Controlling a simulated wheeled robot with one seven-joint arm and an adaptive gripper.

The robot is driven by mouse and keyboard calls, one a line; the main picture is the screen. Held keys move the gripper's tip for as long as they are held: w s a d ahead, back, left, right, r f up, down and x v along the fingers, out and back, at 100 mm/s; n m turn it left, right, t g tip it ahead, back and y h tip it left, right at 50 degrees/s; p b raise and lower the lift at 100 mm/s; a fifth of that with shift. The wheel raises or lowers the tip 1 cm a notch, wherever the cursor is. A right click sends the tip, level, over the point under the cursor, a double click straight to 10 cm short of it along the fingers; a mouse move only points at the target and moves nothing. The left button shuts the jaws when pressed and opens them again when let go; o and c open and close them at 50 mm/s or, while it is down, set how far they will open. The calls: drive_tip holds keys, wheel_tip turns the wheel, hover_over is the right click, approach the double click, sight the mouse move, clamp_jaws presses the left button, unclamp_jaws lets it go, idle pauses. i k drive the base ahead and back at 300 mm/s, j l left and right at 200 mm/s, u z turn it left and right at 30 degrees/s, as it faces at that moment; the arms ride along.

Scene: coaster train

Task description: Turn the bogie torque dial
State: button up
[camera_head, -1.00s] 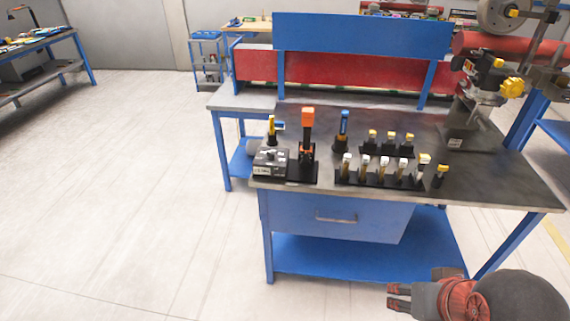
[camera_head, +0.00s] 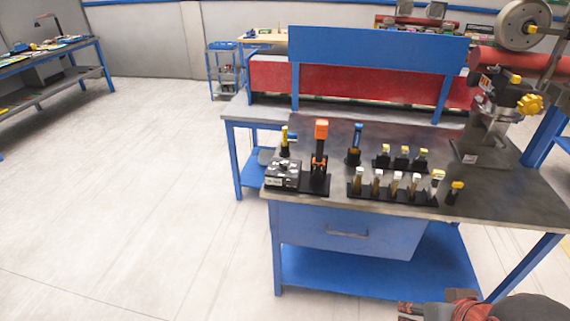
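A blue workbench with a dark top (camera_head: 340,205) stands ahead of me. At its front left corner sits a small black box with light markings on top (camera_head: 283,174). A black stand with an upright orange-topped handle (camera_head: 321,130) is just right of it. I cannot tell for sure which part is the bogie torque dial; its markings are too small to read. My gripper (camera_head: 408,309) shows at the bottom edge, partly cut off, in front of the bench and away from everything on it. Its finger opening cannot be made out.
Racks of yellow- and white-capped pieces (camera_head: 388,184) stand mid-bench. A blue-handled tool (camera_head: 357,139) is behind them. A machine with a yellow knob (camera_head: 529,104) stands at the right. The floor (camera_head: 150,200) to the left is clear. A drawer (camera_head: 345,231) is shut.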

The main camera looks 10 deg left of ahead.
sight(283, 166)
drive_tip(key=i+j, duration=0.9)
drive_tip(key=i, duration=0.15)
drive_tip(key=j+u, duration=0.05)
